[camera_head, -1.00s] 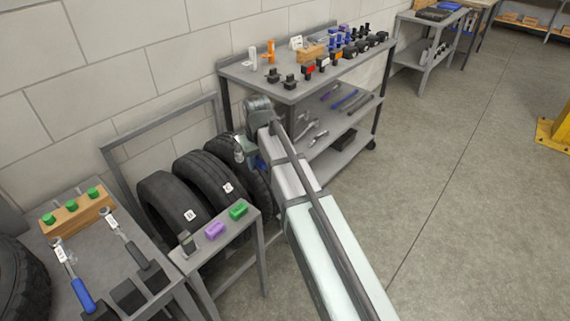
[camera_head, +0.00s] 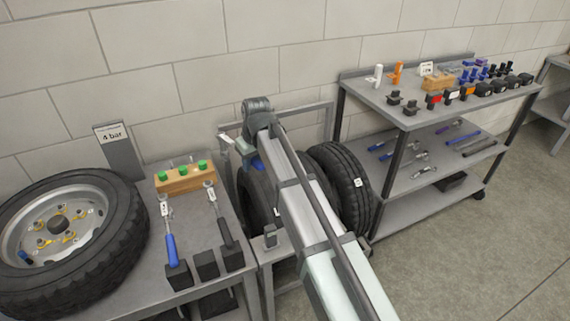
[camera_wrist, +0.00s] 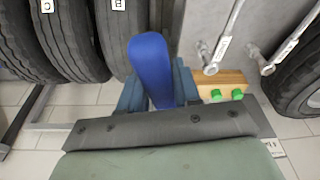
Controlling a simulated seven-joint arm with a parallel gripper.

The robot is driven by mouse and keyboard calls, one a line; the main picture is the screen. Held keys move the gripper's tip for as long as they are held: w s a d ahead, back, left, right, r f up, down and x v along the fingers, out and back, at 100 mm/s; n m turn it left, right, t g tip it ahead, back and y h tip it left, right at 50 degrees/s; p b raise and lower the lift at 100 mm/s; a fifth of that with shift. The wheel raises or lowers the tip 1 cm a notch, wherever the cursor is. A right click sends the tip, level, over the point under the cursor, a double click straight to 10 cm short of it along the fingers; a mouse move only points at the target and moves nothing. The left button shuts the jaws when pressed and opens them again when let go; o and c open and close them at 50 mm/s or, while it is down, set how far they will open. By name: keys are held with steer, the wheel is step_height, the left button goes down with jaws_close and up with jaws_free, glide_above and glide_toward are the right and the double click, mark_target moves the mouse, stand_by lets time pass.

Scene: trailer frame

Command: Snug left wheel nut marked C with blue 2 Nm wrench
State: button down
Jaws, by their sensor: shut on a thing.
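My gripper (camera_head: 248,153) is shut on a blue-handled tool (camera_wrist: 150,65), held clear above the tyre rack. In the wrist view the blue handle stands between the two fingers; its far end is hidden. A white piece (camera_head: 226,139) shows beside the gripper in the head view; I cannot read it. The left wheel (camera_head: 62,228) lies face up on the left, with yellow-ringed nut positions and small marks too small to read. A blue piece (camera_head: 25,257) sits at its left. Another blue-handled wrench (camera_head: 171,249) and a dark-handled wrench (camera_head: 224,230) lie on the bench, both tagged.
The grey bench (camera_head: 196,220) holds a wooden block with green pegs (camera_head: 185,178) and black holders. A sign reading 4 bar (camera_head: 113,135) stands behind the wheel. Tyres (camera_head: 343,190) stand below my arm. A shelf cart (camera_head: 425,120) with tools is on the right.

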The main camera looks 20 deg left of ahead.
steer(key=s+a+r+n+y, duration=0.1)
steer(key=s+a+r+n, duration=0.1)
steer(key=s+a, duration=0.65)
steer(key=s+a+r+n, duration=0.1)
steer(key=s+a+n, duration=0.35)
steer(key=a, duration=0.75)
steer(key=s+a+r+n+g, duration=0.1)
steer(key=s+a, duration=0.6)
steer(key=s, duration=0.5)
steer(key=s+a+r+g, duration=0.1)
steer(key=s+a, duration=0.7)
steer(key=s, duration=0.4)
steer(key=shift+n+y, duration=0.35)
steer(key=shift+y, duration=0.05)
steer(key=shift+f, duration=0.15)
steer(key=shift+d+f, duration=0.1)
steer(key=shift+f, duration=3.4)
steer(key=c, duration=1.3)
jaws_free()
steer(key=shift+c, duration=0.2)
jaws_close()
